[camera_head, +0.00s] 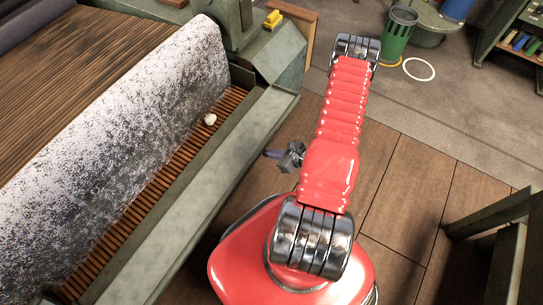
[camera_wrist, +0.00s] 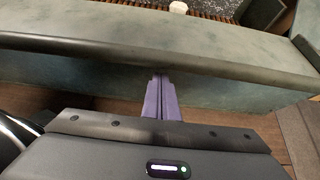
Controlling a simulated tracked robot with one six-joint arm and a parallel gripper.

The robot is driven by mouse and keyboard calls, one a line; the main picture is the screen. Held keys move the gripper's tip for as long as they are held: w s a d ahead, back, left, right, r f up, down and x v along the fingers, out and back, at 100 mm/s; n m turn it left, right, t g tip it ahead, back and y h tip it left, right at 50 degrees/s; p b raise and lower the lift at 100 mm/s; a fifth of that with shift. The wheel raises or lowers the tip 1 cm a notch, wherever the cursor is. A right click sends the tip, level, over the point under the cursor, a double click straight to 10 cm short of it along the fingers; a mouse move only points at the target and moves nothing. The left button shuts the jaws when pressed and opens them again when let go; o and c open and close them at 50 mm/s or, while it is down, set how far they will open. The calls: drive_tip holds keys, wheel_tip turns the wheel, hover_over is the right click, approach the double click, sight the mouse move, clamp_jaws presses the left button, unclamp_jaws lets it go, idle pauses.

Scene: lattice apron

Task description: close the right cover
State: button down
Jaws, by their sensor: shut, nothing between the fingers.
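My gripper (camera_head: 272,154) hangs beside the green machine's front rail (camera_head: 200,205), to the right of it in the head view. In the wrist view its two purple fingers (camera_wrist: 160,98) are pressed together with nothing between them. They point at the side of the green rail (camera_wrist: 215,55); I cannot tell whether they touch it. A green end housing (camera_head: 275,45) stands at the machine's far right end. I cannot make out for sure which part is the right cover, or whether it is open.
A small white lump (camera_head: 210,119) lies on the brown slats (camera_head: 165,170) behind the rail, beside the speckled sheet (camera_head: 120,130). A green bin (camera_head: 397,35) and a white ring (camera_head: 419,69) are at the back. A green frame (camera_head: 490,215) stands at right. Floor between is clear.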

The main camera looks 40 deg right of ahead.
drive_tip(key=shift+r, duration=0.35)
drive_tip(key=shift+w, duration=0.1)
drive_tip(key=shift+a+r, duration=0.1)
drive_tip(key=shift+r, duration=0.05)
drive_tip(key=shift+r, duration=0.3)
